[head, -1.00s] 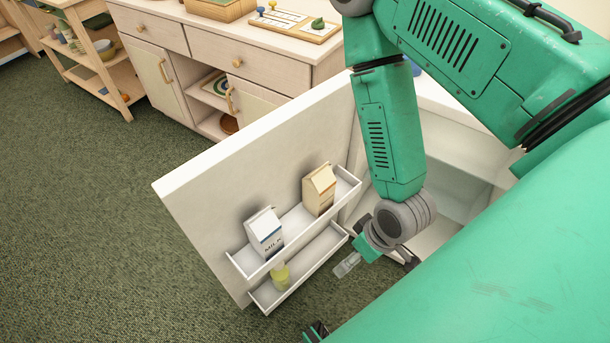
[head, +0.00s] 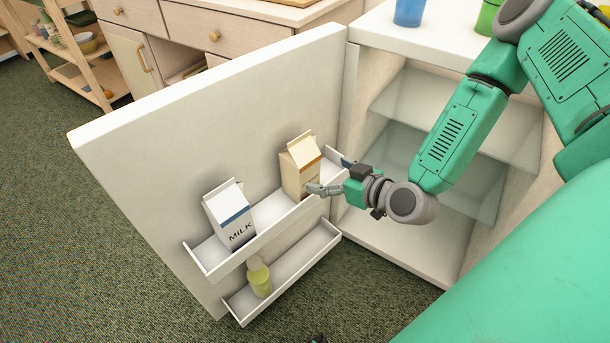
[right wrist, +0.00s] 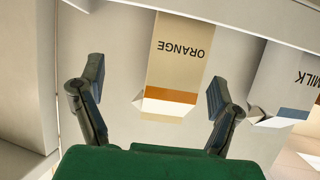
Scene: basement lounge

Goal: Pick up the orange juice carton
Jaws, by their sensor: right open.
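The orange juice carton (head: 301,166) is cream with an orange band and a gabled top, upright in the upper door shelf of the open fridge. In the right wrist view the carton (right wrist: 178,65) appears upside down, its ORANGE lettering readable. My right gripper (head: 333,177) is open and empty beside the carton, on the fridge side. A small dark tip at the bottom edge of the head view may be my left gripper (head: 318,339); the rest is hidden.
A milk carton (head: 230,215) stands left of the orange carton on the upper shelf (head: 208,262). A yellow-green bottle (head: 259,278) stands in the lower shelf. The fridge's glass shelves (head: 420,108) look empty. A blue cup (head: 408,12) stands on top.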

